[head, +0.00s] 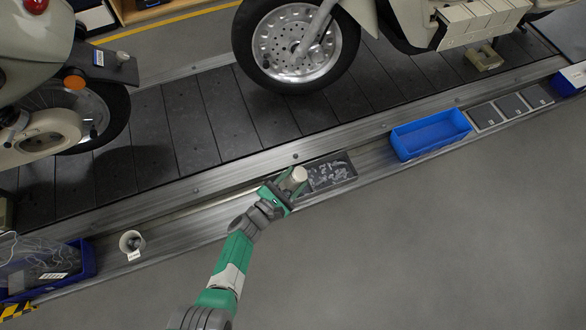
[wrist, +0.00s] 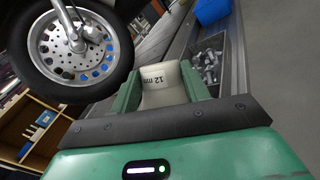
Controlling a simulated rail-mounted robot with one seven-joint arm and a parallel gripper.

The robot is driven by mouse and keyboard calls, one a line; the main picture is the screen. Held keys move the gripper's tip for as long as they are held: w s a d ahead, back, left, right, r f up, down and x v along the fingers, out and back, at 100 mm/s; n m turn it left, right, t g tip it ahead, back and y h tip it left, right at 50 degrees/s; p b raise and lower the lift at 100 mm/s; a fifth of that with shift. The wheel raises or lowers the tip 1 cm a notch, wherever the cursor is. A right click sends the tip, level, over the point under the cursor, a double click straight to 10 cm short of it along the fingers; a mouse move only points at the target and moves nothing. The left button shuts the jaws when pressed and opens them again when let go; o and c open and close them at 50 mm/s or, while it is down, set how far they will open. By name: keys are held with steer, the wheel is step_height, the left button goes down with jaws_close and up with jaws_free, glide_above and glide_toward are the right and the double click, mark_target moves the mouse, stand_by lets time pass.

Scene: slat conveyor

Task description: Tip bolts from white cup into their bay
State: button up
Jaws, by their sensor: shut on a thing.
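A white cup (head: 299,175) is between the fingers of my gripper (head: 284,190), which is shut on it. In the wrist view the cup (wrist: 162,84) shows an upside-down "12 mm" marking between the green fingers. Its inside is hidden there, and I cannot tell whether bolts are in it. A dark bay (head: 352,176) in the rail lies just right of the cup and holds many small metal bolts (head: 325,172). The bolts also show in the wrist view (wrist: 208,65), right of the cup.
A blue bin (head: 430,134) and several grey lidded bays (head: 511,105) lie further right. A blue crate (head: 84,262) is at far left. Motorcycles stand on the slat conveyor (head: 180,125) behind. The front floor is clear.

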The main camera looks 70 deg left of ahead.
step_height(320, 180, up, 7)
steer(key=p, duration=0.6)
steer(key=shift+f, duration=0.1)
